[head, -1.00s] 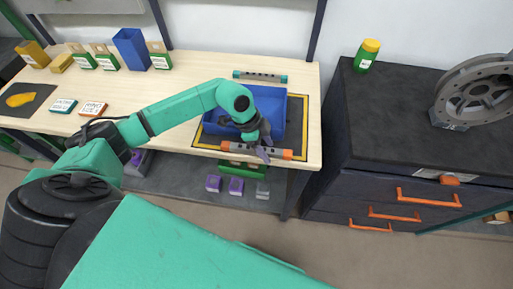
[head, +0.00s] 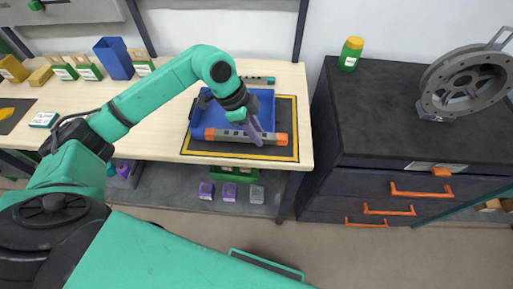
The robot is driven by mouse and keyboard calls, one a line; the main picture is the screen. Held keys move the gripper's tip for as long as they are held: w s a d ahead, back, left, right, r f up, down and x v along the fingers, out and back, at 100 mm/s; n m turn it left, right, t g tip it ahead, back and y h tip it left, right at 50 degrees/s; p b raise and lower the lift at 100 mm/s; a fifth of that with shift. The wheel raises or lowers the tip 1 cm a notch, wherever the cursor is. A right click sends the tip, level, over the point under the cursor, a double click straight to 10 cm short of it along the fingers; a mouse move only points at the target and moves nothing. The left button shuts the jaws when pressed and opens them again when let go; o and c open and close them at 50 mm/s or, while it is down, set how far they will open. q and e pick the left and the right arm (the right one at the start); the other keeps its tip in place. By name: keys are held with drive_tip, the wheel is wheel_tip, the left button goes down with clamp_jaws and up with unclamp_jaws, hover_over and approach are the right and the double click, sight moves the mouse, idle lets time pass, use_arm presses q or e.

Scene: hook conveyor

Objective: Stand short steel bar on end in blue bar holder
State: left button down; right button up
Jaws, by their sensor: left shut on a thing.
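A grey steel bar with orange ends (head: 219,134) lies level in front of the blue tray (head: 195,124), overlapping its front edge in the picture. My left gripper (head: 254,132) is shut on this bar, right of its middle, and holds it apparently above the mat. A second steel bar with teal ends (head: 262,81) lies behind the tray, partly hidden by my arm. A tall blue holder (head: 114,60) stands upright at the back left of the table. I cannot tell from the picture which bar is the short one. My right gripper is out of view.
The tray sits on a dark mat with a yellow border (head: 284,115). Green and yellow boxes flank the blue holder. A dark cabinet (head: 400,125) stands right, with a yellow-green jar (head: 350,55) and a grey ring-shaped part (head: 468,82). Purple blocks (head: 206,191) lie below the table.

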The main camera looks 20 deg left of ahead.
use_arm(q)
wheel_tip(320, 180, up, 11)
drive_tip(key=n+t, duration=0.2)
drive_tip(key=n, duration=0.2)
hover_over(245, 137)
drive_tip(key=s+a, duration=0.1)
drive_tip(key=shift+y, duration=0.3)
wheel_tip(245, 137, down, 7)
drive_tip(key=shift+a+r+b, duration=0.1)
drive_tip(key=shift+b, duration=0.35)
drive_tip(key=shift+s+a+n, duration=0.1)
drive_tip(key=shift+a+n, duration=0.1)
drive_tip(key=shift+n, duration=0.1)
